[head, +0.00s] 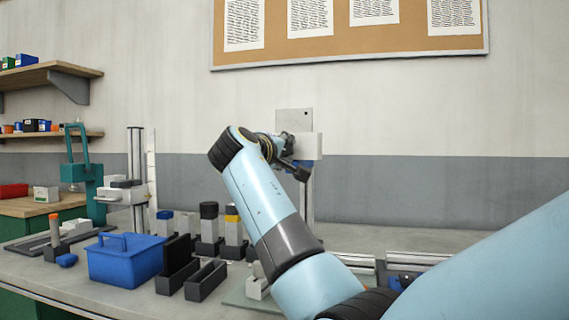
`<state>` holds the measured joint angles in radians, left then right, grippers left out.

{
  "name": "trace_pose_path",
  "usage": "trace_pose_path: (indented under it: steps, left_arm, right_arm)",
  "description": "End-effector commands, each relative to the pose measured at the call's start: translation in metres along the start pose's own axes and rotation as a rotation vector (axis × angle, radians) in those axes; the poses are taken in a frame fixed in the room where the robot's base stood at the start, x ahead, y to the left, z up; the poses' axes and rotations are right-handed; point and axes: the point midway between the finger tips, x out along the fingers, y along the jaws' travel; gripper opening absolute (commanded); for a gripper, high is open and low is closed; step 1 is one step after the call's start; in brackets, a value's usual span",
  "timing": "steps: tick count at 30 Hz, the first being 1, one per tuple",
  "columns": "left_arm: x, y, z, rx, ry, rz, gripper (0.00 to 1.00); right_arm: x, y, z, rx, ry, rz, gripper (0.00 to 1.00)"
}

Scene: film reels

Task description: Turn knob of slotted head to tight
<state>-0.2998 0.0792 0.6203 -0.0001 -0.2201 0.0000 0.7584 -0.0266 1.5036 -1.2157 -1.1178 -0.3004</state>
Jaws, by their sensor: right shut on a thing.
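A pale head (308,146) with a flat grey plate above it sits on an upright metal post (307,200) near the back wall. My right gripper (296,168) is at the front of this head, seen from behind my blue arm. It is shut on the knob there, which is mostly hidden by the gripper and wrist. The slot and any tight mark cannot be made out. My left gripper is not in view.
A blue tote (125,262) and dark slotted holders (205,281) stand on the bench left of my arm. Several capped blocks stand behind them. Another post (136,160) with a pale head and a teal press (88,180) are further left. Metal rails lie right.

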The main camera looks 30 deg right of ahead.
Motion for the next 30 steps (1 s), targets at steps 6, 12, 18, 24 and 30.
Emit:
trace_pose_path:
  steps: [6, 12, 18, 24, 30]
  left_arm:
    - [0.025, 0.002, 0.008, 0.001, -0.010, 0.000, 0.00]
    - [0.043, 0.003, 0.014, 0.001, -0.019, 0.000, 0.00]
    - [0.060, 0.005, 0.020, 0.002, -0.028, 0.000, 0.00]
    - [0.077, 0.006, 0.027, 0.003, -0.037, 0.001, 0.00]
    - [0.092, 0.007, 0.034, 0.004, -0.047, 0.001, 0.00]
  right_arm:
    - [0.000, -0.008, 0.003, 0.201, -0.003, -0.005, 0.01]
    - [0.000, -0.009, 0.002, 0.390, -0.003, -0.006, 0.01]
    - [0.000, -0.010, 0.002, 0.580, -0.005, -0.006, 0.01]
    - [0.000, -0.011, 0.002, 0.770, -0.005, -0.007, 0.01]
    - [0.000, -0.011, 0.001, 0.954, -0.008, -0.007, 0.01]
